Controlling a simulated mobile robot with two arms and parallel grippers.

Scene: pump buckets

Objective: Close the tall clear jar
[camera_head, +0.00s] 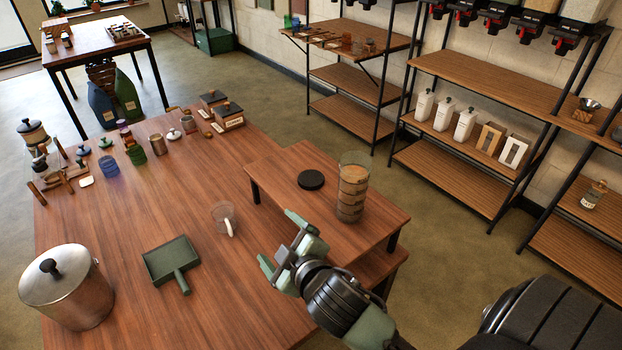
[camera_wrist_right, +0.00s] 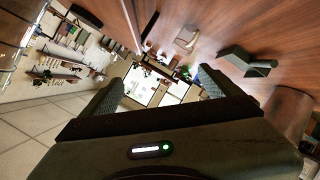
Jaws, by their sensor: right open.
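The tall clear jar (camera_head: 353,187) stands upright and uncovered on the small raised wooden stand (camera_head: 268,190), with brown layered contents inside. A round black lid (camera_head: 311,179) lies flat on the stand just left of the jar, apart from it. My right gripper (camera_head: 278,240) is open and empty in front of the stand, nearer the camera than the lid and jar. In the right wrist view its two fingers (camera_wrist_right: 155,92) are spread with nothing between them. My left gripper is in neither view.
A clear cup with a white handle (camera_head: 225,219), a green dustpan (camera_head: 171,262) and a large metal pot (camera_head: 67,287) stand on the table (camera_head: 120,222). Several small jars and boxes line its far side. Shelves (camera_head: 487,79) stand along the wall. The table's middle is mostly clear.

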